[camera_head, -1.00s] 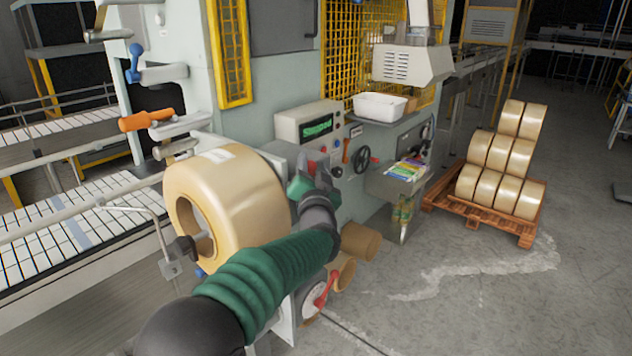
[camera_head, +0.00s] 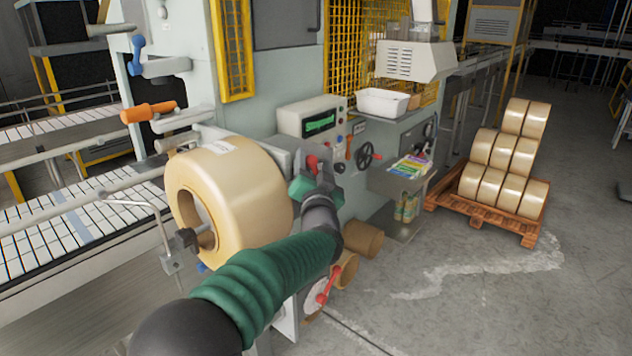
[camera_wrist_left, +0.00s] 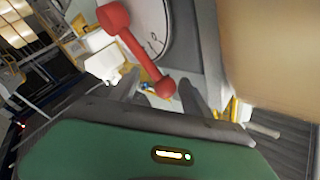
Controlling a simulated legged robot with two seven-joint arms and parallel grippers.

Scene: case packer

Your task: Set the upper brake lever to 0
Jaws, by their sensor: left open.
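The upper brake lever (camera_wrist_left: 137,48) is a red bar with a round knob at each end, in front of a white dial (camera_wrist_left: 152,22) in the left wrist view. Its markings are too small to read surely. The lever's lower knob appears between the fingertips of my left gripper (camera_wrist_left: 160,92), which is open; contact cannot be told. In the head view, red of this lever (camera_head: 312,163) shows at my left gripper (camera_head: 318,170), and the rest is hidden. A lower red lever (camera_head: 326,288) sits on another white dial (camera_head: 313,299). My right gripper is not in view.
A large tape roll (camera_head: 250,190) stands close left of my forearm. A control box (camera_head: 310,117) and a black handwheel (camera_head: 364,156) are behind the gripper. Cardboard cores (camera_head: 362,238) sit below. Floor at the right is clear up to a pallet (camera_head: 490,215) of rolls.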

